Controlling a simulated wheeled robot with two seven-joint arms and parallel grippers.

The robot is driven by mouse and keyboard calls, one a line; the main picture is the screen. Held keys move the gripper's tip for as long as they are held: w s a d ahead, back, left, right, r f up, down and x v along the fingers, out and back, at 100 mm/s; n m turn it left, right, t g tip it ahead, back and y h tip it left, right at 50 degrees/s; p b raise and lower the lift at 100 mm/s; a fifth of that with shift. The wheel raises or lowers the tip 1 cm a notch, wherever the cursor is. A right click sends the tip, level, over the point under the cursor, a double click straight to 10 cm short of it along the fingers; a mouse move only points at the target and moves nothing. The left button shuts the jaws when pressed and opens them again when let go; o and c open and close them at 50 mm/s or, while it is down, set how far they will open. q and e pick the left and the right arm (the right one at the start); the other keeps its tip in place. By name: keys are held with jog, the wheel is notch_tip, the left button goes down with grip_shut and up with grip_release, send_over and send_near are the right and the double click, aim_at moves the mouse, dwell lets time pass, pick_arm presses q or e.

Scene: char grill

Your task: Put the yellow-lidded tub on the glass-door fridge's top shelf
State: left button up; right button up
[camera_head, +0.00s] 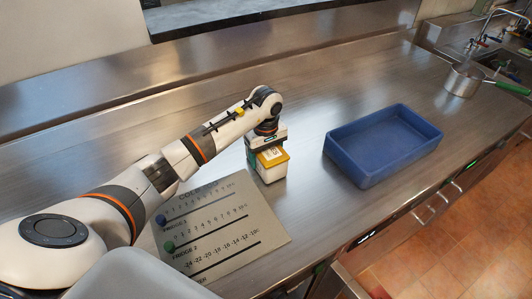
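The yellow-lidded tub (272,171) is a small white box with a yellow lid and stands on the steel counter. My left gripper (266,146) comes down over the tub from above and behind it. Its fingers are hidden by the gripper body and the tub, so I cannot see whether they are closed on it. My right gripper is not in view. No glass-door fridge shows in this view.
A blue tray (383,145), empty, sits on the counter right of the tub. A board with fridge scales (225,225) lies at the front left. A pot with a green handle (463,80) stands near the sink at the far right. Bare counter lies between.

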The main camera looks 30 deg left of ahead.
pick_arm(q)
jog(key=shift+f, duration=0.15)
jog(key=o, duration=1.4)
